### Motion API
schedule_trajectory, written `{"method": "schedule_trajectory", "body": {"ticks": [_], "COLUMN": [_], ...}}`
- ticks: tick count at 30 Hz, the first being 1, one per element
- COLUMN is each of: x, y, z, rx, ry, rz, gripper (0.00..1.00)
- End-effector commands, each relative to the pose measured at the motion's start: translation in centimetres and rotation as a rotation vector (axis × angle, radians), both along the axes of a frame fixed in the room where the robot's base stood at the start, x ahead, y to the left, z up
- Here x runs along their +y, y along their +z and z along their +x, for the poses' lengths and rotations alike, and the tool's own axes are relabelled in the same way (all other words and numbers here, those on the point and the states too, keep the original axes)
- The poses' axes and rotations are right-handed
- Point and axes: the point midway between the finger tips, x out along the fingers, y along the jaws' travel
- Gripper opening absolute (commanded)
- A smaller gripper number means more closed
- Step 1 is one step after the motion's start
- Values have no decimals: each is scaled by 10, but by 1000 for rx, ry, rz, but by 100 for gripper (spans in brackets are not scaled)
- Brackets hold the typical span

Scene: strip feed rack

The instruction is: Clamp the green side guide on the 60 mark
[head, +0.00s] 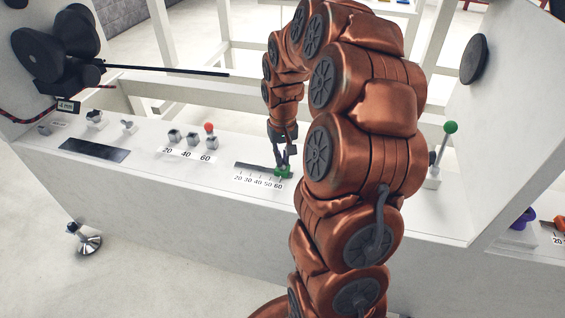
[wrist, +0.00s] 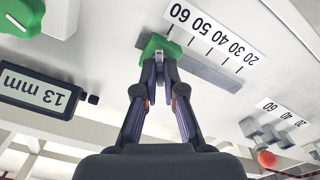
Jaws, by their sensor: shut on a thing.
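The green side guide (head: 283,171) sits on a grey slot with a printed scale (head: 258,182) running from 20 to 60, at its 60 end. In the wrist view the green guide (wrist: 160,47) stands beside the 60 end of the scale (wrist: 210,36). My gripper (head: 281,164) points down at the guide. In the wrist view my gripper's fingers (wrist: 160,68) are together on a part of the green guide. The fingers hide some of the guide, and I cannot tell whether it is clamped.
Three grey blocks marked 20, 40 and 60 (head: 192,140) stand to the left, one with a red ball. A lever with a green knob (head: 450,127) stands at the right. A 13 mm display (wrist: 38,94) is near the guide.

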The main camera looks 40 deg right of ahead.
Motion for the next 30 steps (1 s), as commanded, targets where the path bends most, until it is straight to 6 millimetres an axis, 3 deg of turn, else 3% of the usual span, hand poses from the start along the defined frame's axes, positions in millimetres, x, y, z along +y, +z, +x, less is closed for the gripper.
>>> {"method": "schedule_trajectory", "body": {"ticks": [15,30], "x": [-1,0], "y": [0,0], "z": [-1,0], "rx": [1,2], "ry": [-374,-467], "rz": [-2,1], "gripper": [0,0]}}
